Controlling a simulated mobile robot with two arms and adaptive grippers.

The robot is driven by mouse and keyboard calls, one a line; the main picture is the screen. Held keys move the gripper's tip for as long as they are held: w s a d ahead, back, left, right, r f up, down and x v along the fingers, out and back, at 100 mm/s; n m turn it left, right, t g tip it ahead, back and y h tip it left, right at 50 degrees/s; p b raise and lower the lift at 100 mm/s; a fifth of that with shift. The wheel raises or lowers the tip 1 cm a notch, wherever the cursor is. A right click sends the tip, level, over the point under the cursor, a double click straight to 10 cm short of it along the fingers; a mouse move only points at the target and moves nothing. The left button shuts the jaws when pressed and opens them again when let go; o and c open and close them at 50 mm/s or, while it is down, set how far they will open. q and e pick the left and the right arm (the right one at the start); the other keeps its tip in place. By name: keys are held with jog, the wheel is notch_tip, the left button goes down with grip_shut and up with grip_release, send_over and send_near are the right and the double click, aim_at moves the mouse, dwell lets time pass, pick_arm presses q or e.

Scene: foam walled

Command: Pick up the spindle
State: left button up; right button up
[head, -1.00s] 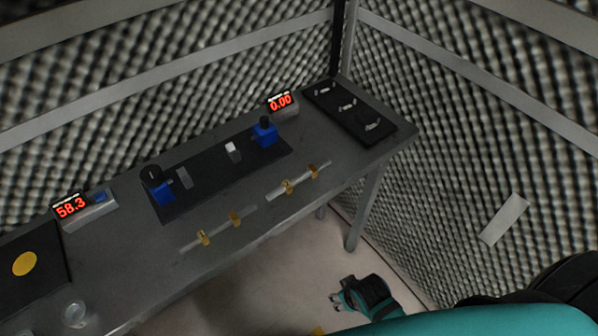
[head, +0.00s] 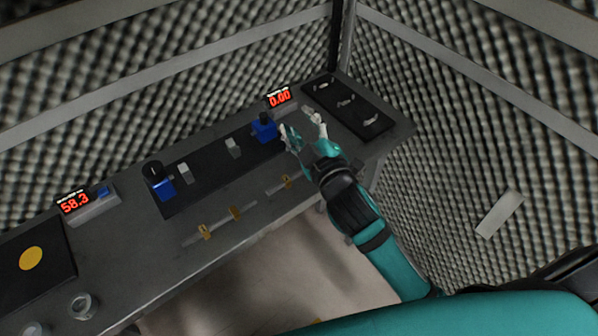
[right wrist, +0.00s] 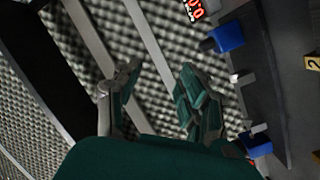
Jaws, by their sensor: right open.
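I cannot tell for certain which part is the spindle. Two slim grey rods with yellow pieces on them lie along the front of the grey table. The left rod (head: 218,225) is in full view. The right rod (head: 275,189) is partly hidden by my right arm. My right gripper (head: 303,128) is open and empty, over the table's right part, beyond the right rod and beside the right blue block (head: 264,128). In the right wrist view its fingers (right wrist: 160,85) are spread with nothing between them. My left gripper is not in view.
A black mat (head: 375,128) with small metal pieces lies at the table's right end. A left blue block (head: 160,186) stands on a dark strip (head: 212,184). Two red displays, 58.3 (head: 75,203) and 0.00 (head: 280,98), stand at the back. Foam walls close in behind and right.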

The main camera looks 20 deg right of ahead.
jog(key=s+a+r+n+g+y, duration=0.3)
jog(key=a+r+n+y, duration=1.4)
jog(key=n, duration=0.6)
jog(key=s+a+n+g+y, duration=0.3)
jog(key=s+a+n+g, duration=0.3)
jog(key=n+g, duration=0.8)
jog(key=n+h+p, duration=0.4)
jog(key=n+h, duration=0.7)
jog(key=h, duration=1.1)
send_over(299, 172)
notch_tip(299, 172, down, 26)
jog(key=shift+r, duration=0.1)
notch_tip(299, 172, down, 5)
jog(key=shift+p, duration=1)
jog(key=shift+f, duration=0.2)
grip_shut()
